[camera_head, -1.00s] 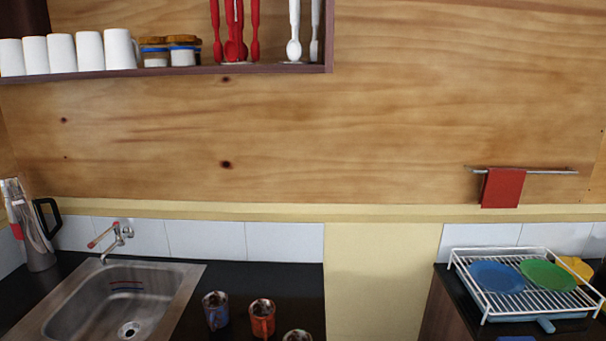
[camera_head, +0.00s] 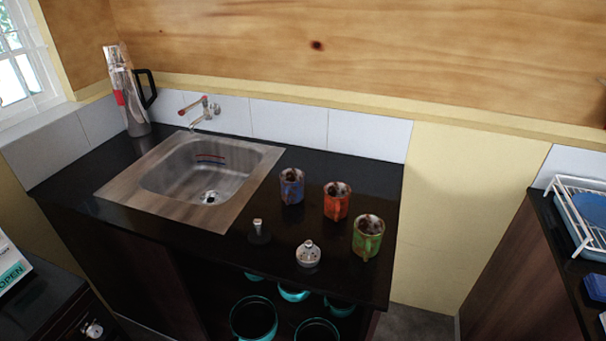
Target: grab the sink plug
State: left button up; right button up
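The steel sink (camera_head: 245,180) is set into the black counter (camera_head: 150,240), and its drain (camera_head: 210,197) shows open at the bottom of the basin. In front of the sink's right side, a small upright metal knob on a dark round base (camera_head: 258,228) stands on the counter. To its right is a small round silver-white piece with a knob on top (camera_head: 308,254). Either could be the sink plug; I cannot tell which. Neither of my grippers is in view.
Blue (camera_head: 292,186), orange (camera_head: 336,201) and green (camera_head: 367,238) mugs stand right of the sink. A flask (camera_head: 130,100) is at the back left, and a tap (camera_head: 200,112) is behind the basin. Teal pots (camera_head: 253,317) sit below the counter. A dish rack (camera_head: 575,215) is at right.

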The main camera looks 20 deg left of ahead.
aim_at(259, 236)
jog(key=j+u, duration=0.1)
jog(key=u, duration=0.85)
